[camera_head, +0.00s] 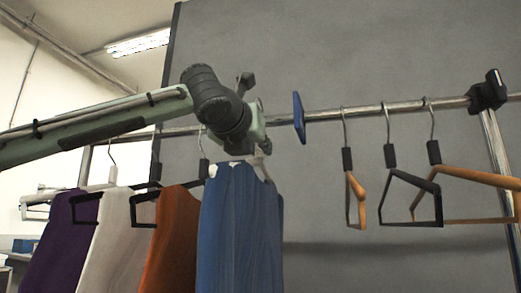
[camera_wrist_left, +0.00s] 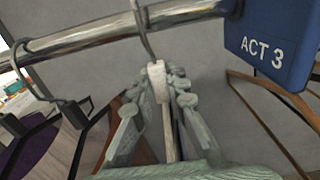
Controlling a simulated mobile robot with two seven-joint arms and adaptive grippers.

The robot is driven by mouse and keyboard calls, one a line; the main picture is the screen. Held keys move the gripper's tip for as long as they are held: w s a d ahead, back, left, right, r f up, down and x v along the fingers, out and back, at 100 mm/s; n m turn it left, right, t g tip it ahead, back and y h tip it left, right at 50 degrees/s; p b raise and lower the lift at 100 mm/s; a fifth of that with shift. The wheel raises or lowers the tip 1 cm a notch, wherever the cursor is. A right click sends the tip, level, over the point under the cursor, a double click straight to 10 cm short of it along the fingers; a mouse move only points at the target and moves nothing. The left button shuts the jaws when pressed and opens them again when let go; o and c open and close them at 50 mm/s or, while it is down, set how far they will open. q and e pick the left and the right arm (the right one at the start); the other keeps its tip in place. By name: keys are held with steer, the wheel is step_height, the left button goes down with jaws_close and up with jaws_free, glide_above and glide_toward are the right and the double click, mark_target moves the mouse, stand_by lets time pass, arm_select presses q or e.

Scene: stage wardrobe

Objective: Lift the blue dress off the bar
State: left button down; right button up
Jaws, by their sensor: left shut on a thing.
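The blue dress (camera_head: 240,230) hangs at the right end of the row of clothes in the head view. My left gripper (camera_head: 258,148) is directly above it, at the neck of its hanger, and hides the hook there. In the left wrist view my left gripper (camera_wrist_left: 157,95) is shut around the pale hanger neck (camera_wrist_left: 160,78). The metal hook (camera_wrist_left: 145,35) rises from it to the bar (camera_wrist_left: 110,32) and appears to be still over it. The bar also shows in the head view (camera_head: 360,110). My right gripper is not in view.
Orange (camera_head: 172,240), white (camera_head: 112,240) and purple (camera_head: 60,245) garments hang close to the left. A blue ACT 3 divider (camera_head: 299,118) is on the bar just right of my gripper. Several empty hangers (camera_head: 412,195) hang further right. A grey wall is behind.

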arm_select(q)
steer(key=shift+v, duration=3.3)
steer(key=shift+r, duration=0.1)
